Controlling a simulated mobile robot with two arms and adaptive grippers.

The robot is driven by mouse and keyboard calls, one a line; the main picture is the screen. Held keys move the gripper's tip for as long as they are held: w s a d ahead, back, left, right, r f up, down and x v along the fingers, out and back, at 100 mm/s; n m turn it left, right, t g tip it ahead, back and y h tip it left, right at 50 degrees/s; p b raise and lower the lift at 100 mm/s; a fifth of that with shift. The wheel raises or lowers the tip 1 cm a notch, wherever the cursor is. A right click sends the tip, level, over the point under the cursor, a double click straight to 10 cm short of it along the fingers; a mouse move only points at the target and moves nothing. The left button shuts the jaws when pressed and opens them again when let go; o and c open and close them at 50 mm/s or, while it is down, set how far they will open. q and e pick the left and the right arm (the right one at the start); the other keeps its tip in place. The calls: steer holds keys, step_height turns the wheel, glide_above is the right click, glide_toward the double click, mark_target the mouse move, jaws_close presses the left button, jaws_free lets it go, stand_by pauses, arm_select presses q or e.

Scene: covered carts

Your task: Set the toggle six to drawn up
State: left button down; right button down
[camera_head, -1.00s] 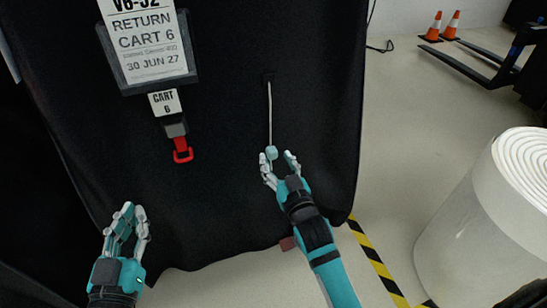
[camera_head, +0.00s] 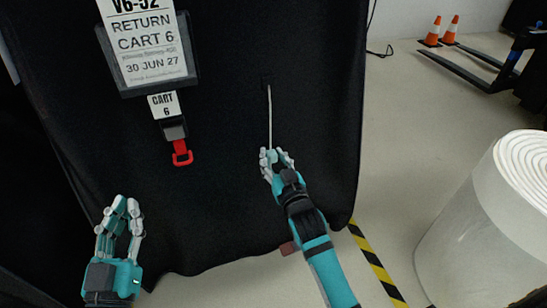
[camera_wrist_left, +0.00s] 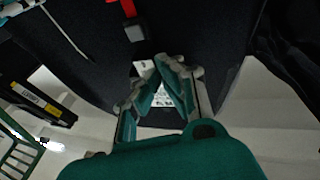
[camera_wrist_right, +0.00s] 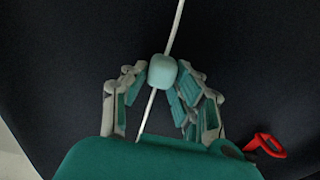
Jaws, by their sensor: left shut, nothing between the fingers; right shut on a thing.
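A pale cord (camera_head: 270,115) hangs down the black cover of cart 6 (camera_head: 225,60). The toggle, a pale teal bead (camera_wrist_right: 162,70) on this cord, shows between my right fingertips in the right wrist view; the cord runs through it and on below. My right gripper (camera_head: 275,158) is shut on the toggle, low on the cord. My left gripper (camera_head: 122,207) is shut and empty in front of the cover at lower left; it also shows in the left wrist view (camera_wrist_left: 160,75). The fingers partly hide the toggle in the head view.
A "Return Cart 6" sign (camera_head: 148,45), a "Cart 6" tag (camera_head: 164,104) and a red pull loop (camera_head: 182,154) hang left of the cord. A white roll (camera_head: 475,225) stands at right. Cones (camera_head: 433,30) and a pallet truck (camera_head: 485,65) are behind, with open floor between.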

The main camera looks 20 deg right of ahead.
mark_target(269, 114)
stand_by(0.3)
